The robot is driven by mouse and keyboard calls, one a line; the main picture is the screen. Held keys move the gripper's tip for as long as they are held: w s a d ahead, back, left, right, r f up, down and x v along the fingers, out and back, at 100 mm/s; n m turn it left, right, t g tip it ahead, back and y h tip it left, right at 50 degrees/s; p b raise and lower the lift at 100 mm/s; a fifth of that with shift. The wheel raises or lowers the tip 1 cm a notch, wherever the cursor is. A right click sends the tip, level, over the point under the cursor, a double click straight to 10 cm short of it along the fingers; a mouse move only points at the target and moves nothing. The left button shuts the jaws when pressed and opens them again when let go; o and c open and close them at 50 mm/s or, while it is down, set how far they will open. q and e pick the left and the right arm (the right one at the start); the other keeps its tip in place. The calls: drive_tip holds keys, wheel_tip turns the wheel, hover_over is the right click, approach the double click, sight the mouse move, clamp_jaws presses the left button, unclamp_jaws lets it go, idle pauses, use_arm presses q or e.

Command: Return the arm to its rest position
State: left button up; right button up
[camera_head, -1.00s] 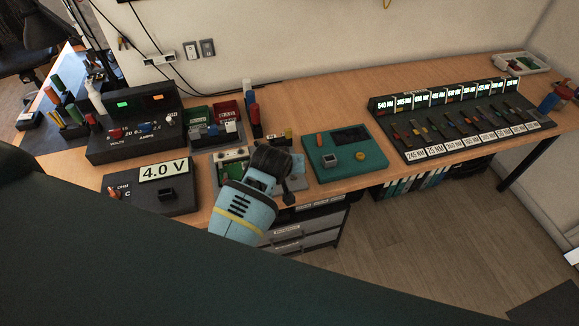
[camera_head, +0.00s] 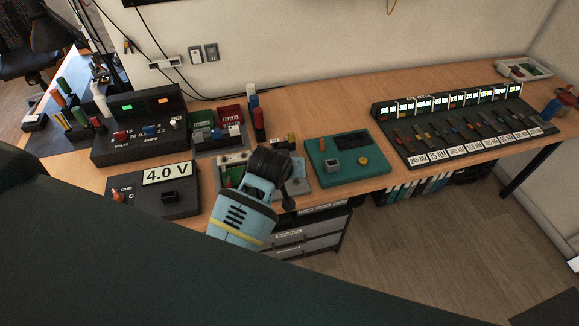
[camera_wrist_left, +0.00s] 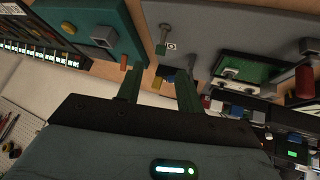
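My left arm (camera_head: 243,213), light blue with a yellow band, reaches over the front edge of the bench in the head view. Its dark gripper (camera_head: 272,165) is over the grey board between the green circuit board and the teal box; its fingertips are hidden there. In the left wrist view the two green fingers of the gripper (camera_wrist_left: 160,78) stand apart with nothing held between them. Parts on the grey board show beyond them, including a small post (camera_wrist_left: 163,38). My right gripper is in neither view.
A teal box (camera_head: 325,175) is right of the gripper. The power supply (camera_head: 140,130) and the 4.0 V meter (camera_head: 155,190) are to the left. A sloped panel of switches (camera_head: 455,130) is farther right. Bare wood shows behind the teal box (camera_head: 320,110).

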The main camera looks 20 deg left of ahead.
use_arm(q)
drive_tip(key=s+a+f+m+g, duration=0.1)
drive_tip(key=s+a+f, duration=0.15)
drive_tip(key=s, duration=0.55)
drive_tip(key=s+a+f+m+g, duration=0.1)
drive_tip(key=s+f, duration=0.2)
drive_tip(key=s, duration=0.4)
drive_tip(key=s+a+r+m+g, duration=0.1)
drive_tip(key=s+m+g, duration=0.1)
drive_tip(key=s, duration=0.9)
drive_tip(key=s+a+m+g, duration=0.1)
drive_tip(key=s+a+g, duration=0.1)
drive_tip(key=s, duration=0.9)
drive_tip(key=w+d+f+t+h, duration=0.2)
drive_tip(key=w+f+t, duration=0.4)
drive_tip(key=f, duration=0.3)
drive_tip(key=shift+w+d+f+m+t, duration=0.35)
drive_tip(key=shift+d+t, duration=0.2)
drive_tip(key=shift+t, duration=0.35)
